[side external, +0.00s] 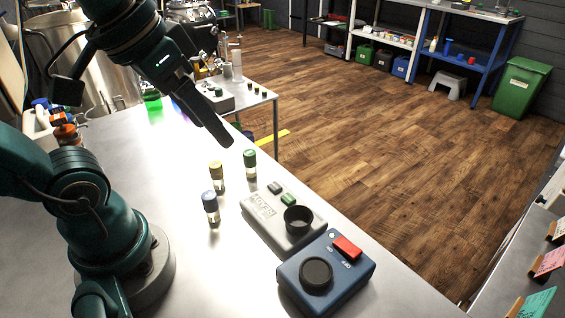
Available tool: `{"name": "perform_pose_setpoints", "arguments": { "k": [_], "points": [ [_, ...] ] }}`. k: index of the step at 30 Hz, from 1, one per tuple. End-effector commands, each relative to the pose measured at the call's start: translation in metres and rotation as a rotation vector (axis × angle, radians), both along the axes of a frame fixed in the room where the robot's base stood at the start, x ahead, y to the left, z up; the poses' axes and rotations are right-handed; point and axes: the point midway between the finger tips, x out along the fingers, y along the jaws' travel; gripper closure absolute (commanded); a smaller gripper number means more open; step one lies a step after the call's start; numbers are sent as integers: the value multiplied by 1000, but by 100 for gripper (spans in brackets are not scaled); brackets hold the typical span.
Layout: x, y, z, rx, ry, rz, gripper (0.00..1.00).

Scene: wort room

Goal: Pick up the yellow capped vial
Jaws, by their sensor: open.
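The yellow capped vial (216,176) stands upright on the metal table, in the middle of the side external view. A green capped vial (250,163) stands to its right, and a blue capped vial (211,207) stands nearer the camera, just below it in the picture. My gripper (224,139) is above the table, pointing down and to the right, apart from the vials. It appears above the yellow vial in the picture. It is open and holds nothing that I can see; the finger gap is hard to make out from this side.
A grey device (284,222) with a dark round well stands right of the vials. A blue device (326,272) with a red button stands nearer the camera. The metal table (178,262) is bare left of the vials. Its right edge drops to the wooden floor.

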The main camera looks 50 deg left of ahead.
Motion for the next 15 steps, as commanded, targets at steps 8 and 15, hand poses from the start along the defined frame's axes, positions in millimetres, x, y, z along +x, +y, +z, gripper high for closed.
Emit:
{"name": "perform_pose_setpoints", "arguments": {
  "k": [8, 15],
  "points": [
    [27, 43, 4, -28, 140, 225, 31],
    [39, 75, 2, -60, 226, 368, 31]
  ]
}}
